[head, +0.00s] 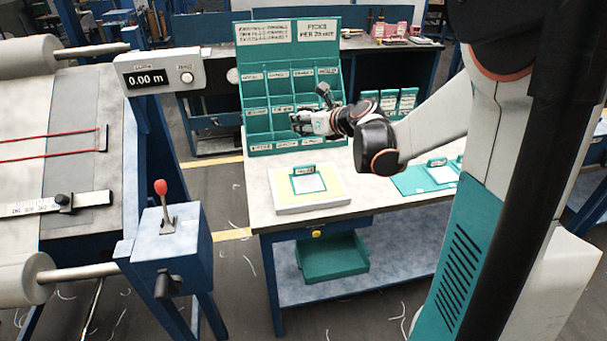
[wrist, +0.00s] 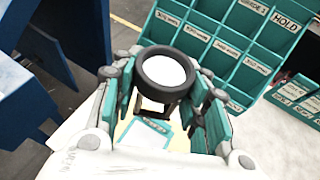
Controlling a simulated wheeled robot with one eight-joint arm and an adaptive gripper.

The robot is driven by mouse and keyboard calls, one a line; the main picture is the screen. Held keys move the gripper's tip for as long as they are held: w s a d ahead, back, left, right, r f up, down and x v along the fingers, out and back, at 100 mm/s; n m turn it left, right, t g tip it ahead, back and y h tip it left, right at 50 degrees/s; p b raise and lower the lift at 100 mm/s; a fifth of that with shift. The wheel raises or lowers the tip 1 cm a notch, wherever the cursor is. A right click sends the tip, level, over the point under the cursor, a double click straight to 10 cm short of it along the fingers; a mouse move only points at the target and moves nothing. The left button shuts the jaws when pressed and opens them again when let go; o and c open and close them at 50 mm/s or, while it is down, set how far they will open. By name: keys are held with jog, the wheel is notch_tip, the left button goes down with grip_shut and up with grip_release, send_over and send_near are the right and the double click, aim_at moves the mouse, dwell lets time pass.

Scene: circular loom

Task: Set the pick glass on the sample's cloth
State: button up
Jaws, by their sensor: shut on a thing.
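The pick glass (wrist: 140,75), a dark ring with a pale lens on a small stand, is held upright between the fingers of my gripper (wrist: 165,100) in the wrist view. In the head view my gripper (head: 299,123) hangs above the table, in front of the teal rack; the glass is too small there to tell clearly. The sample's cloth (head: 309,184) is a white square with a teal border on a yellow-topped pale board (head: 285,206). In the wrist view the cloth (wrist: 147,137) shows below the glass, partly hidden by it and the gripper. The glass is apart from the cloth.
The teal compartment rack (head: 258,125) stands behind the board on the table (head: 262,218). A teal tray (head: 407,183) with a white card lies to the right. A control box with a red-knobbed lever (head: 163,200) and the loom stand at left.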

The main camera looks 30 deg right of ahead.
jog(key=shift+d+f, duration=0.1)
jog(key=shift+d, duration=0.4)
notch_tip(320, 180, down, 19)
jog(key=b, duration=0.7)
jog(key=shift+f, duration=0.15)
jog(key=shift+f, duration=0.1)
jog(key=shift+d+f, duration=0.1)
jog(key=shift+f, duration=0.05)
jog(key=o, duration=1.1)
jog(key=shift+r, duration=0.2)
jog(key=p+v, duration=0.2)
jog(key=v, duration=1)
jog(key=shift+p, duration=0.4)
